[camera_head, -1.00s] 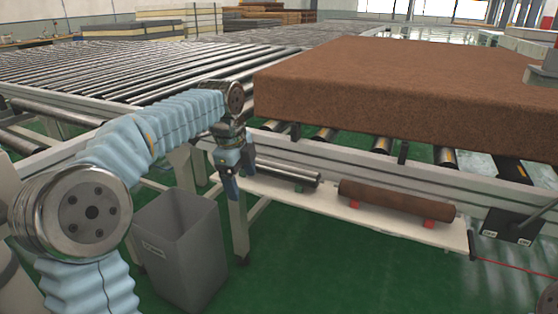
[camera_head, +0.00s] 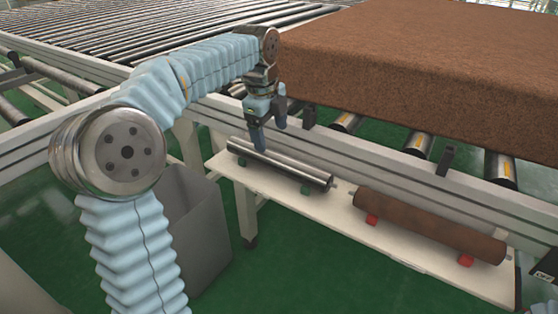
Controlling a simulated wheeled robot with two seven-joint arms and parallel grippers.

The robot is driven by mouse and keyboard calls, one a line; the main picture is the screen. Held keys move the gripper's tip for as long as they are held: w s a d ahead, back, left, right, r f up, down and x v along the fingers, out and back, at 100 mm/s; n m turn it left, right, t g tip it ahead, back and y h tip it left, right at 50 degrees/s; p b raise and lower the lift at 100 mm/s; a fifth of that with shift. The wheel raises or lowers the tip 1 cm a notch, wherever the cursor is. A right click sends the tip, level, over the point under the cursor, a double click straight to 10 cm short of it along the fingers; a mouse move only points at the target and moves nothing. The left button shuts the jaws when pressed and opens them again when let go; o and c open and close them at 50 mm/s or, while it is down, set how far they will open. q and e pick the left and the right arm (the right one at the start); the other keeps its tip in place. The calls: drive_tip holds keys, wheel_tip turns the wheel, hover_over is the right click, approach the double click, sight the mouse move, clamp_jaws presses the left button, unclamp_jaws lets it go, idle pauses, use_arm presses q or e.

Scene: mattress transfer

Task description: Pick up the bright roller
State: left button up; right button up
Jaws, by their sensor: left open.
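The bright roller (camera_head: 290,170) is a shiny metal cylinder lying on green supports at the left part of a white shelf (camera_head: 340,222). My left gripper (camera_head: 270,138) is open and points down just above the roller's left half. The fingers overlap the roller's upper edge in the picture, and I cannot tell whether they touch it. My right gripper is not in view.
A brown, rusty roller (camera_head: 430,225) lies on red supports on the right of the shelf. A large brown mattress (camera_head: 420,70) rests on the conveyor (camera_head: 180,48) above and behind. A grey bin (camera_head: 200,235) stands on the green floor below my left arm.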

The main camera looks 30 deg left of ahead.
sight(275, 155)
use_arm(q)
drive_tip(key=f, duration=0.3)
drive_tip(key=w+f, duration=0.1)
drive_tip(key=f, duration=0.5)
drive_tip(key=shift+w+d+f+b, duration=0.15)
drive_tip(key=shift+w+f+b, duration=0.2)
drive_tip(key=shift+b, duration=0.05)
drive_tip(key=c, duration=1.4)
drive_tip(key=shift+r, duration=0.1)
clamp_jaws()
